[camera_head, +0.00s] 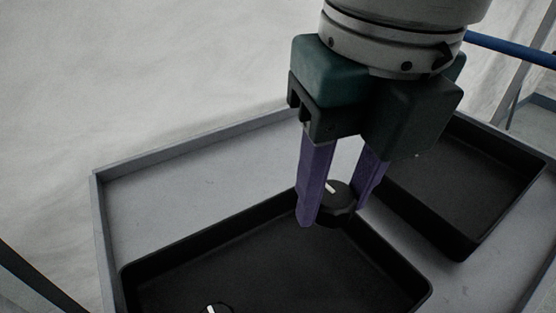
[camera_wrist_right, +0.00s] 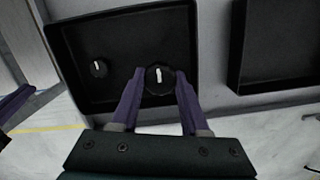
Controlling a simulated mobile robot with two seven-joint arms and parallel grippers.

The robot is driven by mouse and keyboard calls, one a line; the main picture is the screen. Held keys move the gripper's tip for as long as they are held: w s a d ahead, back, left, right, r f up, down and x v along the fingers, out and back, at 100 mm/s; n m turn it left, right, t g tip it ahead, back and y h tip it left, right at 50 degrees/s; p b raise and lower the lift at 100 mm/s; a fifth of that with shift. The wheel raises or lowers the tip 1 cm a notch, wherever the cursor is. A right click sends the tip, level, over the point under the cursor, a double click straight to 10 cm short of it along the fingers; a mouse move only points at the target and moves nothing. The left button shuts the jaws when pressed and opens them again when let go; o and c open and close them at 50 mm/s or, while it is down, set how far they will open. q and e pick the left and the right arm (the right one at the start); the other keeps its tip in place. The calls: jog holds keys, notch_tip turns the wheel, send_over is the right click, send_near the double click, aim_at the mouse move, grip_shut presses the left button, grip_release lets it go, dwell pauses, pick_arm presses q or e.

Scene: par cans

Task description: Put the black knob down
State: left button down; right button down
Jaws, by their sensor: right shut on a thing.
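My right gripper (camera_head: 335,212) is shut on a round black knob (camera_head: 338,196) with a white mark on its top. In the head view the knob overlaps the far right rim of the nearer black tray (camera_head: 205,243). Its height above the tray is hard to tell. The right wrist view shows the knob (camera_wrist_right: 159,80) between the purple fingers, over that tray's dark floor (camera_wrist_right: 120,45). A purple finger-like part at the left edge of the wrist view may be my left gripper (camera_wrist_right: 14,102); its jaw state is unclear.
A second black knob (camera_wrist_right: 98,68) lies in the same tray; in the head view it is cut by the bottom edge. A second black tray (camera_head: 460,190) is empty where visible. Both trays stand in a grey raised-rim tabletop (camera_head: 150,200). A blue bar (camera_head: 505,47) is behind right.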

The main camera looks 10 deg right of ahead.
aim_at(316, 270)
notch_tip(316, 270, down, 10)
jog(key=shift+f+b, duration=0.1)
jog(key=shift+b, duration=0.9)
jog(key=shift+f, duration=0.1)
jog(key=shift+c, duration=2)
grip_release()
jog(key=r+p, duration=0.1)
jog(key=r, duration=0.3)
jog(key=s+r+p, duration=0.1)
jog(key=r, duration=0.3)
jog(key=r+p, duration=0.1)
jog(key=r, duration=0.3)
jog(key=shift+s+d+r, duration=0.1)
jog(key=shift+s, duration=0.1)
